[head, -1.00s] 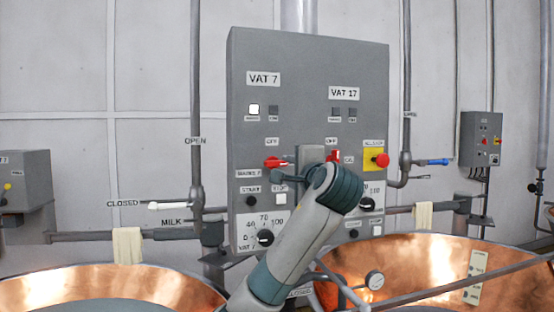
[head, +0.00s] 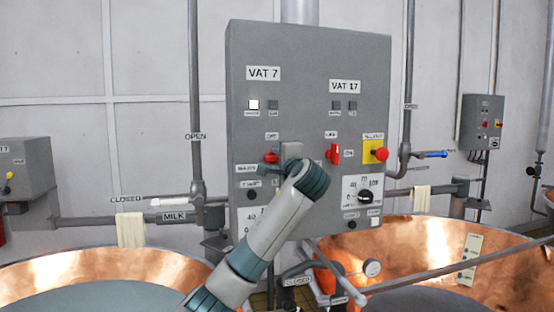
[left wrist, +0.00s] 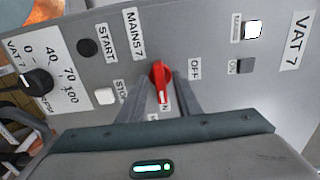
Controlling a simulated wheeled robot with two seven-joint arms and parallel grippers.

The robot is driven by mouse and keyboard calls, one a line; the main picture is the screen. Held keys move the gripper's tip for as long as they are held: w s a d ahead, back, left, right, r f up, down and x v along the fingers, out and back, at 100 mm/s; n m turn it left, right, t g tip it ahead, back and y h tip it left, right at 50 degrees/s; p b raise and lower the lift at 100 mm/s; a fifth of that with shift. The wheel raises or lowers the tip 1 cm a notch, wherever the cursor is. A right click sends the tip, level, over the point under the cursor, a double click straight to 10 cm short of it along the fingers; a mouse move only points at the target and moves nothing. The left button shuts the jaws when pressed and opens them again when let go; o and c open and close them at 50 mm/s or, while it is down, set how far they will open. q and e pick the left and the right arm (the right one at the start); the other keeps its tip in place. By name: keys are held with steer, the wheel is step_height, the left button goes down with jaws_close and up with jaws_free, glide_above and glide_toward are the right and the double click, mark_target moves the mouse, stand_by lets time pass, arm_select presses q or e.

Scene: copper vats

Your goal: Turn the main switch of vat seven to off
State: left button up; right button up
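The vat 7 main switch is a red knob (left wrist: 160,82) on the grey control box (head: 310,60), under the VAT 7 plate (head: 263,73). In the left wrist view it lies along the direction of the ON label, with the OFF label (left wrist: 194,69) to its right. In the head view the red knob (head: 271,157) is partly hidden by my left gripper (head: 288,152). In the left wrist view the fingers are open, one on each side of the knob, with narrow gaps; I cannot tell whether either touches. My right gripper is not in view.
The vat 17 red knob (head: 333,153) and a red button on a yellow plate (head: 375,150) are to the right. START (left wrist: 88,47) and STOP (left wrist: 104,96) buttons and a dial (left wrist: 37,82) are close by. The vat 7 white lamp (left wrist: 253,29) is lit. Copper vats (head: 410,245) stand below.

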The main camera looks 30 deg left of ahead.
arm_select(q)
jaws_close()
steer(key=shift+f, duration=0.1)
steer(key=shift+f+n+b, duration=0.2)
steer(key=shift+n+b, duration=0.6)
steer(key=shift+b, duration=0.45)
steer(key=shift+r+n+b, duration=0.15)
steer(key=shift+n+b, duration=5.65)
steer(key=shift+n, duration=2.3)
